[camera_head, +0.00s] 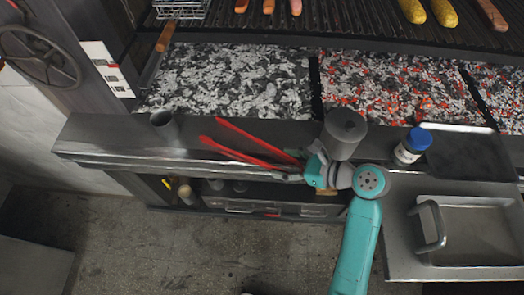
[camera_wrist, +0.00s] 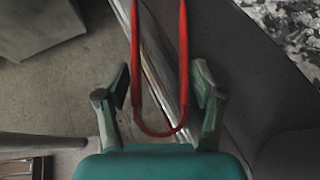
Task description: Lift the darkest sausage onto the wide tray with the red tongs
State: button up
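The red tongs (camera_head: 250,150) lie along the metal ledge in front of the coals, their two arms spread and pointing left. In the wrist view the red tongs (camera_wrist: 137,50) show their bent end between my fingers. My gripper (camera_wrist: 160,80) is open around that end, with a small gap on each side; it also shows in the head view (camera_head: 303,170). On the grate at the top, a brown sausage (camera_head: 491,14) at the far right looks darkest of those in view. A dark flat tray (camera_head: 465,152) lies at the right.
Orange sausages (camera_head: 268,5) and yellow ones (camera_head: 444,12) lie on the grate (camera_head: 350,25). Glowing coals (camera_head: 390,95) lie below it. A grey cylinder (camera_head: 344,130), a blue-capped jar (camera_head: 412,146) and a metal cup (camera_head: 164,124) stand on the ledge. A basin (camera_head: 480,225) is at lower right.

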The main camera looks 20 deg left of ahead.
jog(key=shift+c, duration=0.7)
jog(key=shift+r, duration=5.05)
